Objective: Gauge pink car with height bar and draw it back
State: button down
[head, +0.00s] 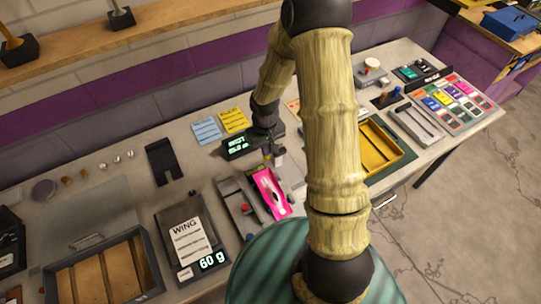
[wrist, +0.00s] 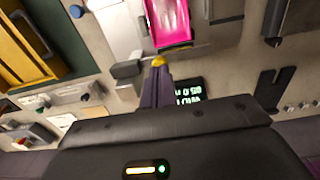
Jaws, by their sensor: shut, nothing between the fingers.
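The pink car (head: 268,190) lies in a grey track fixture near the middle of the bench. In the wrist view the car (wrist: 168,20) is at the top, just beyond my fingertips. My gripper (wrist: 160,63) is shut and empty, its purple fingers ending in yellow tips. A thin grey bar with a dark block (wrist: 126,70), seemingly the height bar, crosses beside the tips near the car's end; I cannot tell whether they touch. A display (head: 240,145) beside the fixture has green text, apparently "WAIT" and a millimetre figure. In the head view my wrist partly hides the gauge.
A scale reading 60 g (head: 208,262) and a wooden-bottomed tray (head: 62,262) stand at the left. A yellow tray (head: 405,158) and a coloured panel (head: 487,100) are at the right. Blue and yellow notes lie behind the display.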

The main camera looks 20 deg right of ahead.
aim_at(266, 158)
jog(key=shift+f+b, duration=2.1)
jog(key=shift+f, duration=0.5)
dwell(1.7)
dwell(0.9)
jog(key=shift+r+p, duration=3.3)
jog(key=shift+r, duration=0.7)
